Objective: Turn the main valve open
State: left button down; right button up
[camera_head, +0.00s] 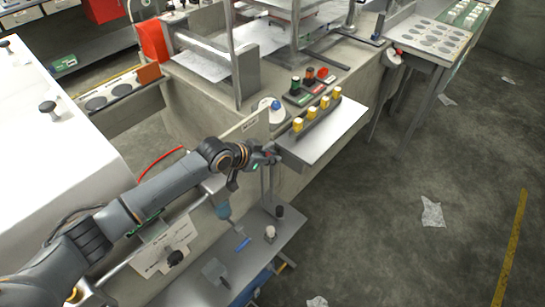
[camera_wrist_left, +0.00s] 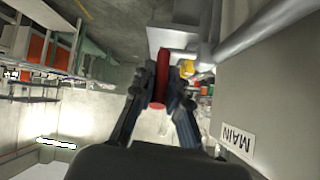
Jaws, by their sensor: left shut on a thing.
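The main valve's red handle (camera_wrist_left: 161,88) stands between the two fingers of my left gripper (camera_wrist_left: 160,80) in the left wrist view. The fingers are shut on it, one on each side. A white label reading MAIN (camera_wrist_left: 238,139) is on the pale wall to the right of the gripper in that view. In the head view my left gripper (camera_head: 268,157) is at the side of the concrete bench, just left of a small metal shelf. The red handle is too hidden there to make out. My right gripper is in neither view.
The metal shelf (camera_head: 325,137) juts out close to the gripper and carries a row of yellow-topped pieces (camera_head: 318,109). A lower grey shelf (camera_head: 222,270) holds small tools beneath my arm. The concrete floor (camera_head: 400,220) at right is mostly clear.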

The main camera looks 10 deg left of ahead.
pick_arm(q)
jog(key=shift+s+a+f+t+h+b, duration=0.15)
jog(key=shift+s+t+h+b, duration=0.05)
jog(key=shift+t+h+b, duration=0.35)
jog(key=c, duration=1.3)
grip_release()
jog(key=shift+c, duration=0.2)
jog(key=v, duration=1.2)
